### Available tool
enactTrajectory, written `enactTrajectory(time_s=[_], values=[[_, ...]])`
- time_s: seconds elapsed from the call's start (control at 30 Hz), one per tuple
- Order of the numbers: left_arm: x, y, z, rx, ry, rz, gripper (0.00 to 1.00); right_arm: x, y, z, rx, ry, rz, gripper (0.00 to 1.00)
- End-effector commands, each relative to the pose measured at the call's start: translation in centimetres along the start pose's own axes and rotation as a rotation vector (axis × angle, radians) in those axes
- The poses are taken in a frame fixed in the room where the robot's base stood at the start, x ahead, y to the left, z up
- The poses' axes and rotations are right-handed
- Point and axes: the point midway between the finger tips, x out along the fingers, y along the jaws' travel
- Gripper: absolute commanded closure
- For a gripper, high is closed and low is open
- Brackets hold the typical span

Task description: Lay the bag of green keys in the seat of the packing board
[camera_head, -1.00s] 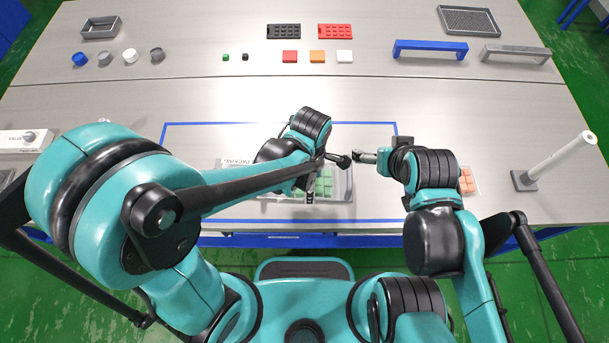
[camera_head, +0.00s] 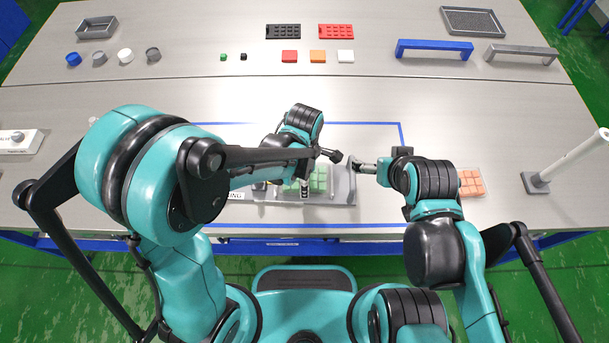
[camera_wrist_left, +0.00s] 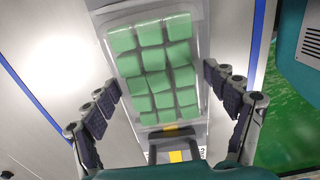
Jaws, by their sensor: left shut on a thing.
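The bag of green keys (camera_head: 318,180) is a clear pouch with several green blocks, partly behind my left arm in the head view. In the left wrist view the bag (camera_wrist_left: 152,70) lies between the fingers. My left gripper (camera_head: 304,188) is shut on the bag; its fingers (camera_wrist_left: 168,97) flank the bag's sides. The grey packing board (camera_head: 343,190) is under and around the bag, with part of its white label showing left. I cannot tell whether the bag touches the seat. My right gripper (camera_head: 362,166) is beside the board's right end, its fingers too small to read.
A bag of orange keys (camera_head: 471,183) lies to the right of my right arm. A white post (camera_head: 570,158) stands further right. Blue (camera_head: 433,48) and grey bridges, colored blocks and trays sit at the back.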

Motion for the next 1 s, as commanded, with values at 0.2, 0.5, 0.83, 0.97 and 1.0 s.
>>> enactTrajectory(time_s=[0.2, 0.5, 0.83, 0.97, 1.0], values=[[0.3, 0.0, 0.0, 0.0, 0.0, 0.0, 0.0, 0.2, 0.0, 0.2, 0.0, 0.0, 0.0, 0.06], [0.2, 0.0, 0.0, 0.0, 0.0, 0.0, 0.0, 0.2, 0.0, 0.1, 0.0, 0.0, 0.0, 0.06], [-5.1, -0.1, 0.0, 0.0, 0.0, 0.0, 0.0, -1.7, 0.0, -1.2, 0.0, 0.0, 0.0, 0.06], [-8.0, 0.0, 0.0, 0.0, 0.0, 0.0, 0.0, -2.6, 0.0, -1.8, 0.0, 0.0, 0.0, 0.06], [-8.8, 0.0, 0.0, 0.0, 0.0, 0.0, 0.0, -2.8, 0.0, -2.0, 0.0, 0.0, 0.0, 0.06]])
